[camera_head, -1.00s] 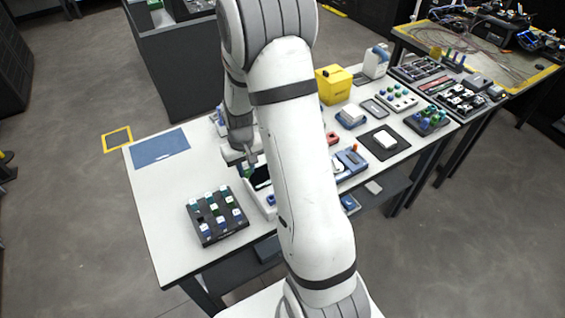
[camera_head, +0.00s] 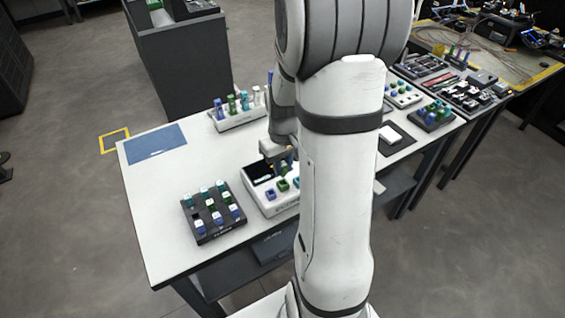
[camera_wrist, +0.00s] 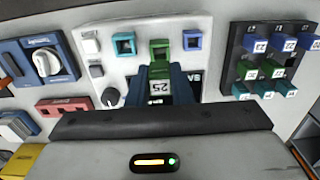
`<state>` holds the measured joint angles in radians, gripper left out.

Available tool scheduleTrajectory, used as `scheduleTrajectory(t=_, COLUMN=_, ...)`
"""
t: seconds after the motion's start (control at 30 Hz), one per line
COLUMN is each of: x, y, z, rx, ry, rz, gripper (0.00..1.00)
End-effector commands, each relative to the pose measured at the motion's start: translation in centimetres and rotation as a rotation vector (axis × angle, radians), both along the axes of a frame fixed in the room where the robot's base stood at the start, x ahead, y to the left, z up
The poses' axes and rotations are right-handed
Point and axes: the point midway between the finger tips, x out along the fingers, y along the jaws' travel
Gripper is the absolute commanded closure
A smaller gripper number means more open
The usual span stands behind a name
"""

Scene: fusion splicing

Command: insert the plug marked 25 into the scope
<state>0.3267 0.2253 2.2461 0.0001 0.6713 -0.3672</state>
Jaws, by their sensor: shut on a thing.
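The plug marked 25 (camera_wrist: 159,86) is green with a white label. My gripper (camera_wrist: 160,78) is shut on it, with a blue finger on each side. The scope (camera_head: 258,204) is a white box with a dark screen and teal, green and blue ports; it also fills the middle of the wrist view (camera_wrist: 215,20). In the wrist view the plug lines up with the green port (camera_wrist: 158,45), close in front of it. I cannot tell whether the plug touches the port. In the head view my gripper (camera_head: 281,162) is over the scope, and the plug is not clear.
A dark tray (camera_head: 200,238) of blue, green and teal plugs stands left of the scope; it also shows in the wrist view (camera_wrist: 237,45). A white rack (camera_head: 240,122) of plugs stands behind. A blue mat (camera_head: 155,143) lies at the far left. My arm hides the table's middle.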

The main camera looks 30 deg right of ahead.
Motion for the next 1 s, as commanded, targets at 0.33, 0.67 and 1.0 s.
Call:
scheduleTrajectory(t=0.33, x=0.0, y=0.0, z=-0.6, rx=0.000, ry=-0.001, rz=-0.001, gripper=0.97)
scheduleTrajectory(t=0.67, x=0.0, y=-0.1, z=-1.2, rx=0.000, ry=-0.001, rz=-0.002, gripper=0.97)
scheduleTrajectory(t=1.0, x=0.0, y=-0.1, z=-1.7, rx=-0.001, ry=-0.001, rz=-0.002, gripper=0.97)
